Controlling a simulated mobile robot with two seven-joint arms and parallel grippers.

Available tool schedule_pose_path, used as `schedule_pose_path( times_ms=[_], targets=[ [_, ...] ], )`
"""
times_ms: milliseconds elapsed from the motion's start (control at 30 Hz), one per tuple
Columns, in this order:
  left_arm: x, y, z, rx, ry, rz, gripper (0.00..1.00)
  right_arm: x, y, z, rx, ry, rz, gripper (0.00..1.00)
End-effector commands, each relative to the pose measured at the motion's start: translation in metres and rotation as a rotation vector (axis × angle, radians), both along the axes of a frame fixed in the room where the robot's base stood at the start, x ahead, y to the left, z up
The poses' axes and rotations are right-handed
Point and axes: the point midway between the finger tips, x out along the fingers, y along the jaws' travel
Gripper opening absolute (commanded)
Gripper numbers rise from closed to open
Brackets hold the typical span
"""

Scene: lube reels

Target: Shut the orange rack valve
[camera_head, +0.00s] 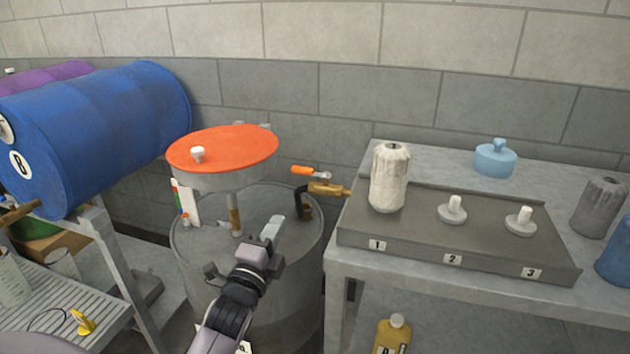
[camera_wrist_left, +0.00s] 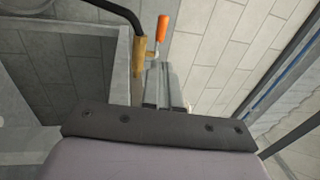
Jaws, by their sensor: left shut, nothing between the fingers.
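The valve has an orange lever (camera_head: 302,171) on a metal pivot above a brass body (camera_head: 326,190). It sits by the left edge of the grey table, over the drum. The lever points left in the head view, roughly along the body. The left wrist view shows the lever (camera_wrist_left: 162,27) and brass body (camera_wrist_left: 139,57) just beyond my fingertips. My left gripper (camera_head: 273,229) is shut and empty, below and left of the valve in the head view. It also shows in the left wrist view (camera_wrist_left: 160,78); contact with the valve cannot be told. My right gripper is out of view.
A grey drum (camera_head: 190,262) stands beneath the valve, with an orange-topped reel (camera_head: 222,149) on it. A dark curved pipe (camera_head: 299,202) joins the valve. The table (camera_head: 425,158) holds a white canister (camera_head: 390,178). A blue barrel (camera_head: 100,128) lies at left.

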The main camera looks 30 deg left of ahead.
Motion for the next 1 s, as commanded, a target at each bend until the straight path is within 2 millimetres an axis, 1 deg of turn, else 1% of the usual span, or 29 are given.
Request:
schedule_pose_path(
  times_ms=[367,533,667,1000],
  targets=[
    [0.001,0.001,0.001,0.006,-0.002,0.002,0.0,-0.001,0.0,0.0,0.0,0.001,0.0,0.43],
    [0.009,0.003,0.003,0.005,-0.002,0.002,0.0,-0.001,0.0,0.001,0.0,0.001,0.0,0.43],
    [0.025,0.006,0.007,0.006,-0.004,0.002,0.0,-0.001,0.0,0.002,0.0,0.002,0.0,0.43],
    [0.077,0.019,0.018,0.005,-0.003,0.002,0.0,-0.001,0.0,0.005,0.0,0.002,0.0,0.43]
  ],
)
